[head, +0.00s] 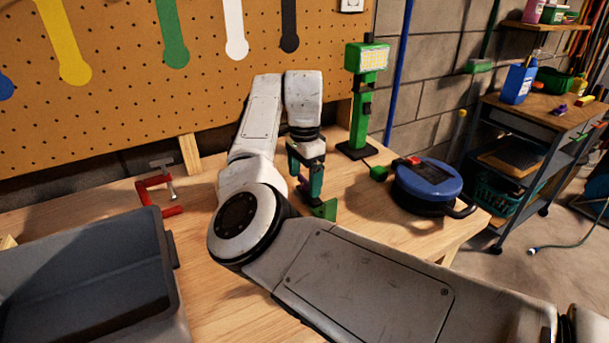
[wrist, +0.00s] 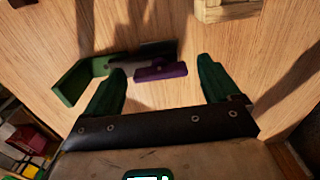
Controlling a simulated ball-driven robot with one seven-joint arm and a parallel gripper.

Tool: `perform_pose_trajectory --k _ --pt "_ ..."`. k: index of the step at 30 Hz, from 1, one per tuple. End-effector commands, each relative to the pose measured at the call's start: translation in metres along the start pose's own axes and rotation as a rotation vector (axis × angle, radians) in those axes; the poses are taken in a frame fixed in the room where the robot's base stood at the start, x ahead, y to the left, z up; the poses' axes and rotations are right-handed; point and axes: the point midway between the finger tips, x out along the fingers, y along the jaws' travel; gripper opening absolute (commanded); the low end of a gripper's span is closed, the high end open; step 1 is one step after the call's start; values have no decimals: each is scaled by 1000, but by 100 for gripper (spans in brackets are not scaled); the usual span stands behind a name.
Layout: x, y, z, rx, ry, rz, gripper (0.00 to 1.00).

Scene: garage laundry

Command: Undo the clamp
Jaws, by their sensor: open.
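A green angled piece (wrist: 85,80) lies on the bench in the wrist view, with a grey part and a purple bar (wrist: 163,72) beside it. In the head view the green piece (head: 325,208) shows under my gripper; I cannot tell whether it is the clamp. A red C-shaped clamp (head: 147,192) with a metal screw stands on the bench to the left. My gripper (head: 307,192) points down over the bench, open and empty. In the wrist view its fingertips (wrist: 162,67) appear on either side of the purple bar. Contact cannot be judged.
A grey bin (head: 85,275) stands at the front left. A green work light (head: 366,100) and a blue round reel (head: 428,186) stand to the right. A pegboard (head: 120,90) rises behind, with a wooden block (head: 190,154) before it.

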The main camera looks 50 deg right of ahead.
Motion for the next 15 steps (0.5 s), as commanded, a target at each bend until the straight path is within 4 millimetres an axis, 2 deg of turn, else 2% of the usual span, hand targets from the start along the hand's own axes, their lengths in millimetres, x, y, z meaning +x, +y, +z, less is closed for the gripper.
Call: perform_pose_trajectory --k 2,15 --pt "0 0 0 0 0 0 86" --pt "0 0 0 0 0 0 43"
